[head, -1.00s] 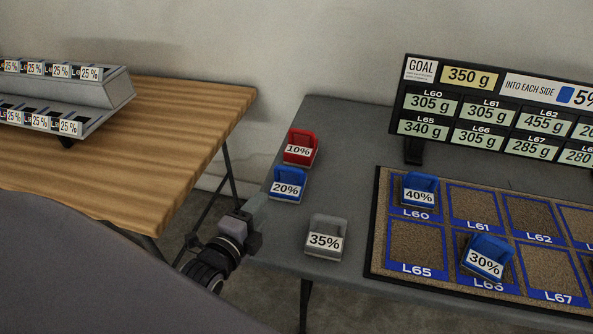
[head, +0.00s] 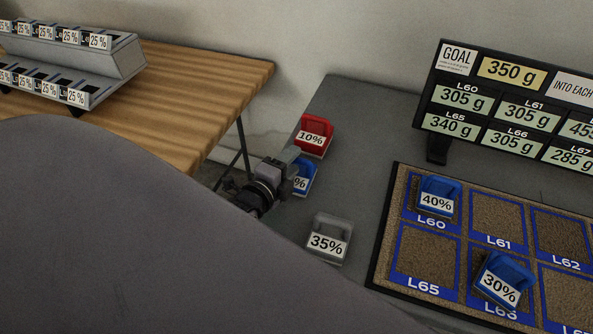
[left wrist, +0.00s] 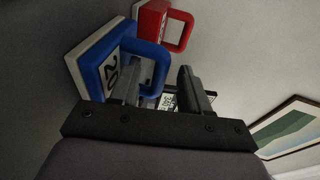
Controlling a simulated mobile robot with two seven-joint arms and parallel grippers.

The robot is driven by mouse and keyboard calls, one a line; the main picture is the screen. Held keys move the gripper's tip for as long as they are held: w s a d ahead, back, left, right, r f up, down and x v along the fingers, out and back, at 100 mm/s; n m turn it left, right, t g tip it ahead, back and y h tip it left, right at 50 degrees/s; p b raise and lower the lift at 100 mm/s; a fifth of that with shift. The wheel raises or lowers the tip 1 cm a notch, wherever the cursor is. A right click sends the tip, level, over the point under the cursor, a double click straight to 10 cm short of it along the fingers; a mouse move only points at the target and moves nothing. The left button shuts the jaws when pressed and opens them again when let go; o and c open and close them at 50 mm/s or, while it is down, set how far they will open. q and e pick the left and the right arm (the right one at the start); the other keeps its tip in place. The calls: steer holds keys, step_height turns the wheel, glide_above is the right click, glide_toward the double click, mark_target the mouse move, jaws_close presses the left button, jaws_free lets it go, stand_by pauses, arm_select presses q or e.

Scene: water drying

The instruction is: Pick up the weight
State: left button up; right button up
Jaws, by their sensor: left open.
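The blue weight labelled 20% (head: 305,175) stands near the left edge of the dark grey table (head: 350,120), partly hidden behind my left gripper (head: 290,160). In the left wrist view the blue weight (left wrist: 97,62) shows its handle by the fingers of my open left gripper (left wrist: 160,85). One finger overlaps the handle in the picture; I cannot tell whether it touches. The red 10% weight (head: 313,133) stands just behind the blue one and also shows in the left wrist view (left wrist: 152,22). My right gripper is not in view.
A grey 35% weight (head: 328,242) stands nearer on the table. Blue weights marked 40% (head: 437,187) and 30% (head: 506,268) stand on the gridded board (head: 390,225). A display (head: 500,100) stands behind. A wooden table (head: 215,90) carries a grey rack (head: 85,60).

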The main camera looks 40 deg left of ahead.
arm_select(q)
steer(key=shift+x, duration=1)
steer(key=shift+r, duration=0.1)
jaws_close()
